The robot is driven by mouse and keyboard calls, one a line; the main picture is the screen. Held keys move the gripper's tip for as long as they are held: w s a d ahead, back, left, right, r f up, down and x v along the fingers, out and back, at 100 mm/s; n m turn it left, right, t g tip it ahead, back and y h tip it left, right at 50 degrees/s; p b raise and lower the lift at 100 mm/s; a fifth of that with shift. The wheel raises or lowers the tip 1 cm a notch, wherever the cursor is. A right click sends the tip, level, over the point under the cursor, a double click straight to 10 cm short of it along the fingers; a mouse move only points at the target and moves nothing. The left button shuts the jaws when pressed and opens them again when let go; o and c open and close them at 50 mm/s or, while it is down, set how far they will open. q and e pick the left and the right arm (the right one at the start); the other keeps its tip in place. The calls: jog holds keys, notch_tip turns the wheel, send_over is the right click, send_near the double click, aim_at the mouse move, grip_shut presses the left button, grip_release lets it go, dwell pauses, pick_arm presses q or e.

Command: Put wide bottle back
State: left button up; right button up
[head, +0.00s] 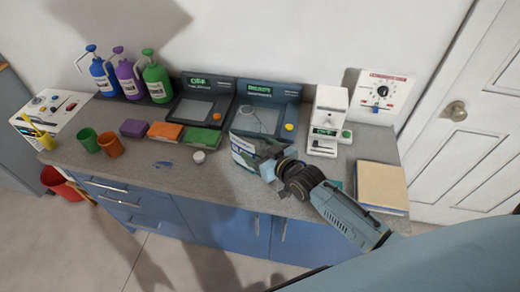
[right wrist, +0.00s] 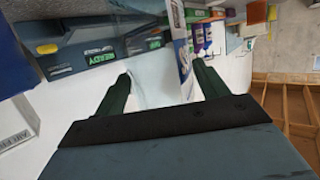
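The wide bottle (head: 243,150) has a pale body and a white and blue label. In the head view it is near the middle of the counter, in front of the dark panel with green lettering. My right gripper (head: 270,163) is at its right side and appears shut on it, with the fingers apart around it. In the right wrist view the bottle's label (right wrist: 183,58) shows beside one of the dark green fingers (right wrist: 160,82). I cannot tell whether its base touches the counter. My left gripper is not in view.
A white instrument (head: 327,122) and a tan book (head: 382,187) are right.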

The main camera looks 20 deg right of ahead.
jog(key=shift+o, duration=1)
jog(key=shift+r, duration=0.2)
jog(key=v, duration=1.2)
jog(key=shift+p, duration=0.35)
